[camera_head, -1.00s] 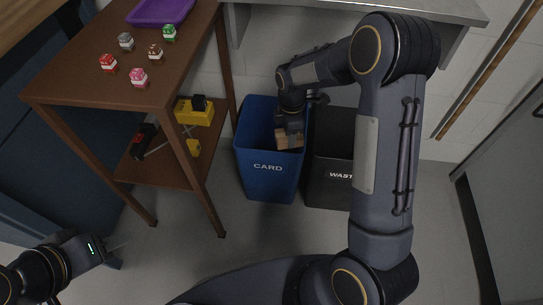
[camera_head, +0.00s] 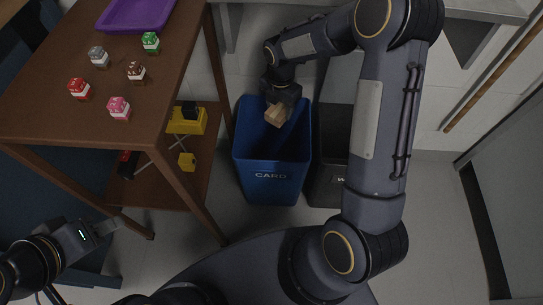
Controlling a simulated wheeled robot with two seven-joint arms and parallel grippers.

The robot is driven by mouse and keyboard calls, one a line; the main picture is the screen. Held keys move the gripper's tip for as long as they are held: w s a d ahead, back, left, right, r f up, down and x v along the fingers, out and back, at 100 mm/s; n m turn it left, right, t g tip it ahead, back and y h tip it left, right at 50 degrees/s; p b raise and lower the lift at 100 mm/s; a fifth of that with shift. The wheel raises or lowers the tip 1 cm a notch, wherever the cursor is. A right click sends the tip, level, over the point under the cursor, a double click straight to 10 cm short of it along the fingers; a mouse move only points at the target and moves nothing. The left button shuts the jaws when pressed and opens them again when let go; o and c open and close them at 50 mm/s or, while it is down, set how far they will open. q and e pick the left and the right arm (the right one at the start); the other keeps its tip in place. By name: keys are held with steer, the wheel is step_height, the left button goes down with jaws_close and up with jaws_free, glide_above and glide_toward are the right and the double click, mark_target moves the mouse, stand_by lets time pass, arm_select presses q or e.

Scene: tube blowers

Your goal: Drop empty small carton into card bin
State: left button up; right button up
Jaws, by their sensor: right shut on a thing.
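A small brown carton (camera_head: 275,115) is held in my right gripper (camera_head: 278,106), which is shut on it. The carton is tilted and shows over the opening of the blue bin marked CARD (camera_head: 270,187), near its back rim. I cannot tell how far above or below the rim it is. The gripper's fingertips are largely hidden by the carton and the wrist. My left gripper (camera_head: 108,229) is at the lower left, away from the bins; its fingers are too unclear to tell if they are apart.
A dark waste bin (camera_head: 328,184) stands right of the blue bin, partly behind my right arm. A brown table (camera_head: 60,120) at the left holds a purple tray (camera_head: 135,14) and several small coloured cartons (camera_head: 119,108). Yellow items (camera_head: 187,122) lie on its lower shelf.

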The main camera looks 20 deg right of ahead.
step_height(320, 180, down, 5)
steer(key=b, duration=0.4)
steer(key=shift+f, duration=0.15)
steer(key=o, duration=1)
step_height(320, 180, up, 8)
steer(key=p, duration=0.3)
steer(key=shift+s+f, duration=0.1)
